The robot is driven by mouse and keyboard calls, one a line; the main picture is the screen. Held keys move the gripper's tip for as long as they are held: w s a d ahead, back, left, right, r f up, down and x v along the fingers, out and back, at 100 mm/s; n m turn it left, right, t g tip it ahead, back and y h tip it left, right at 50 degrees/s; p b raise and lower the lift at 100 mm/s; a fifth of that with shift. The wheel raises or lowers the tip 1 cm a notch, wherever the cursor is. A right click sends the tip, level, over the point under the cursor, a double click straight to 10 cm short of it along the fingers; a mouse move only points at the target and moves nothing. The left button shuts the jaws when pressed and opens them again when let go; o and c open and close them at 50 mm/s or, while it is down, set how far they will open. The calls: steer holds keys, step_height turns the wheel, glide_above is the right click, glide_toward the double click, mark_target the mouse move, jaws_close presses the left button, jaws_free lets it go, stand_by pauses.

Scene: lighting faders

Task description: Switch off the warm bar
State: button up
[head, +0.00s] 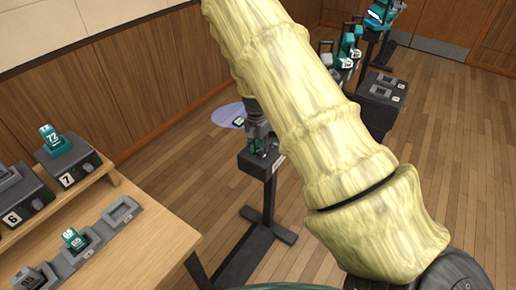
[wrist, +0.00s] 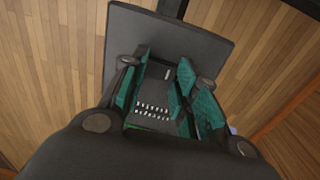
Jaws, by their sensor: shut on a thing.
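My gripper (head: 261,147) reaches down onto a black stand (head: 252,165) in the middle of the head view, and my arm covers part of this area. Rows of small white marks show on the piece's dark face. The stand's flat black top (wrist: 225,45) lies below and around it. I see no readable label on the piece and cannot tell which part is the warm bar.
At left a wooden bench (head: 150,235) carries grey boxes numbered 6 (head: 15,205) and 7 (head: 68,172). A teal block marked 72 (head: 52,138) sits on box 7. More black stands with teal units (head: 348,48) are at upper right. A pale purple disc (head: 226,112) shows behind the stand. Floor is clear at right.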

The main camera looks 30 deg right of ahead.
steer(key=shift+t, duration=0.5)
steer(key=o, duration=1)
step_height(320, 180, up, 12)
steer(key=shift+s+r, duration=0.1)
stand_by(0.5)
